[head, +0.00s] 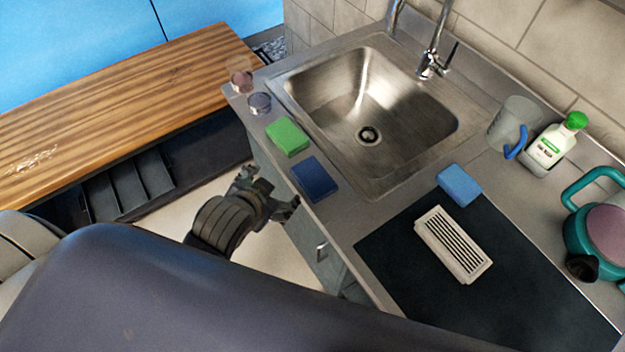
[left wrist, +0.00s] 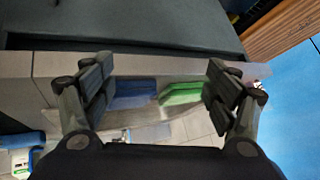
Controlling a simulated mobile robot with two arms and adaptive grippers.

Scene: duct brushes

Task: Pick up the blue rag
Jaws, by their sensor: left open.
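The blue rag (head: 315,179) is a dark blue folded cloth lying flat on the counter's front edge, left of the sink. My left gripper (head: 270,190) is open and empty, just off the counter edge to the left of the rag and apart from it. In the left wrist view the blue rag (left wrist: 133,90) shows edge-on between the open fingers (left wrist: 160,80), nearer the left finger. A green cloth (left wrist: 182,93) shows there too, nearer the right finger. My right gripper is not in view.
The green cloth (head: 287,136) lies close behind the rag. A steel sink (head: 340,85) is to its right. A light blue sponge (head: 459,186), a white vented box (head: 453,244) on a dark mat, a grey mug (head: 512,122), a bottle (head: 550,146) and a teal kettle (head: 580,232) stand further right.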

